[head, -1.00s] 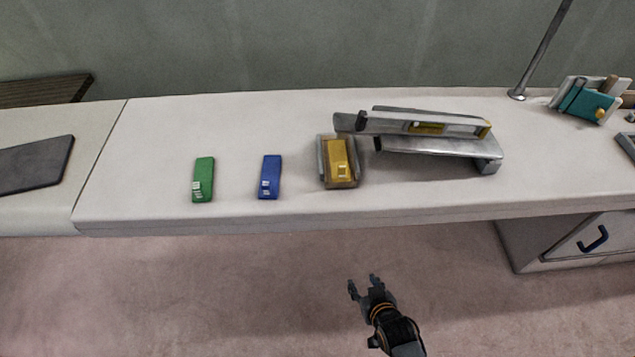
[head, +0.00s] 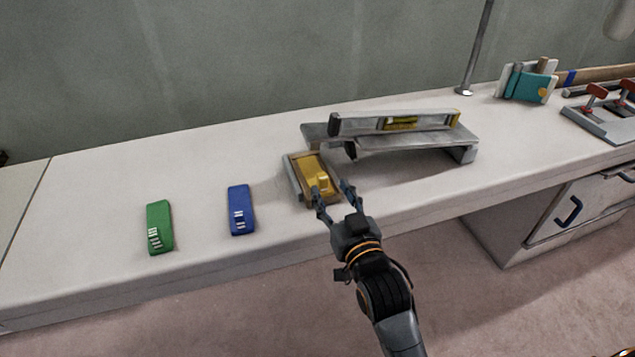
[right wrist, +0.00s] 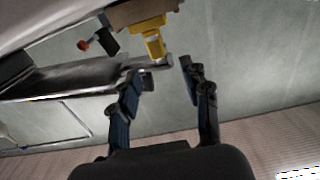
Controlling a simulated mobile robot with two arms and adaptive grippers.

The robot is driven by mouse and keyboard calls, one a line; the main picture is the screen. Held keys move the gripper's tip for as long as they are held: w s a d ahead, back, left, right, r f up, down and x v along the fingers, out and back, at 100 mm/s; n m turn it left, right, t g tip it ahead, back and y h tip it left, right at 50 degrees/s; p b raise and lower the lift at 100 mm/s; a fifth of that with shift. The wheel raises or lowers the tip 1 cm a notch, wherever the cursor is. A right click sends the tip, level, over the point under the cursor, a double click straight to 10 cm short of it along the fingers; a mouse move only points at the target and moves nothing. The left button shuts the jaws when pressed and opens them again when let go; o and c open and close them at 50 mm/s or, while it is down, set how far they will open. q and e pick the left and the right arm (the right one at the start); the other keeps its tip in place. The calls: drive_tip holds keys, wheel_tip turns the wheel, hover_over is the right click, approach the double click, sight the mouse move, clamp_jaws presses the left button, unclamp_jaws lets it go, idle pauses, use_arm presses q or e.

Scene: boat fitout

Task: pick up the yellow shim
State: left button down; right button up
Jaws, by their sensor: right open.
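In the right wrist view the yellow shim (right wrist: 151,40) shows ahead of the fingers, near the top. My right gripper (head: 334,191) is open at the near end of the holder, its fingers spread around the shim's near end in the head view. In the right wrist view the open right gripper (right wrist: 160,72) has nothing between its fingertips, and the shim is beyond them. I cannot tell whether a finger touches the holder. My left gripper is not in view.
A blue shim (head: 238,211) and a green shim (head: 159,227) lie to the left. A spirit level (head: 365,124) rests on a grey metal stand (head: 425,146) just right of the holder. A post (head: 477,50) stands farther back.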

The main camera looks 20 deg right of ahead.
sight(324, 180)
drive_tip(key=w, duration=0.3)
drive_tip(key=shift+w+f, duration=0.1)
drive_tip(key=shift+w, duration=0.05)
drive_tip(key=w+b, duration=0.1)
drive_tip(key=w, duration=0.3)
drive_tip(key=shift+w+f, duration=0.2)
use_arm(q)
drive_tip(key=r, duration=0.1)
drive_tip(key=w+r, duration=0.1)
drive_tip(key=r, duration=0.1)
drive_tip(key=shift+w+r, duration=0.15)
use_arm(e)
drive_tip(key=shift+c, duration=0.2)
drive_tip(key=shift+a, duration=0.1)
clamp_jaws()
